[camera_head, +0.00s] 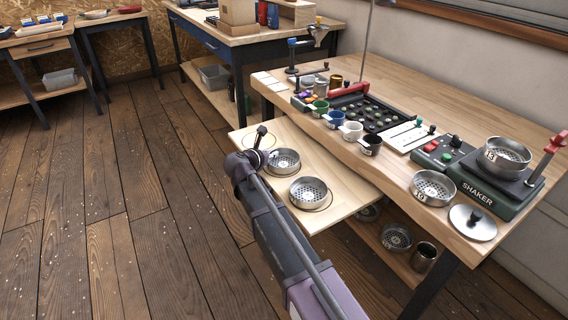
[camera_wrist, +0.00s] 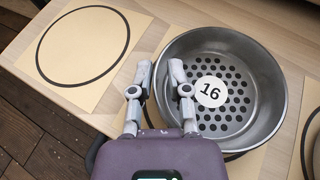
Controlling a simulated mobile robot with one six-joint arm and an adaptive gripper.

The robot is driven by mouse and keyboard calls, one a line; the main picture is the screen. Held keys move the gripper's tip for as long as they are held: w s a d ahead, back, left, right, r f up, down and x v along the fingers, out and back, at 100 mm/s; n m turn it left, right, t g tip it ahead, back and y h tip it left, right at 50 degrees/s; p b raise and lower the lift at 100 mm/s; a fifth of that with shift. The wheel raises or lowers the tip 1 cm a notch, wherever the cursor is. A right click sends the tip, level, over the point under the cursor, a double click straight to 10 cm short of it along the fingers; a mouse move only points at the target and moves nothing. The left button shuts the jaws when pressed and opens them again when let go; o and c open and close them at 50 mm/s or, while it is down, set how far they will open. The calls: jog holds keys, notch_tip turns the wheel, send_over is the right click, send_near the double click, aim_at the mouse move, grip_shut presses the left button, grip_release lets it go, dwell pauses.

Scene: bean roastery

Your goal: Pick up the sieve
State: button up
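A round steel sieve with a perforated bottom and a white "16" label (camera_wrist: 262,62) fills the right half of the wrist view. In the head view it appears to be the sieve (camera_head: 283,161) in the middle of the pale pull-out board (camera_head: 345,188). My gripper (camera_wrist: 161,72) is at the sieve's left wall, its fingers apart. One finger is on the outer side and the other is over the inside, with the rim between them. No clear contact shows. In the head view my gripper (camera_head: 261,138) is just left of that sieve.
A second sieve (camera_head: 309,191) stands nearer on the board. An empty black ring (camera_wrist: 85,45) lies left of my gripper. The table above holds a sieve (camera_head: 433,187), a shaker (camera_head: 480,187) with another sieve (camera_head: 504,155), a lid (camera_head: 473,222) and several cups.

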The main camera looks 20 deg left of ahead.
jog(key=shift+r, duration=0.2)
grip_shut()
notch_tip(320, 180, up, 3)
jog(key=p, duration=0.3)
jog(key=s+d+p, duration=0.1)
jog(key=s+d, duration=0.1)
jog(key=s, duration=0.5)
jog(key=s+d+r+p, duration=0.1)
jog(key=s+d, duration=0.2)
jog(key=s, duration=0.5)
jog(key=shift+d+r, duration=0.25)
jog(key=shift+r, duration=0.05)
jog(key=shift+a, duration=0.1)
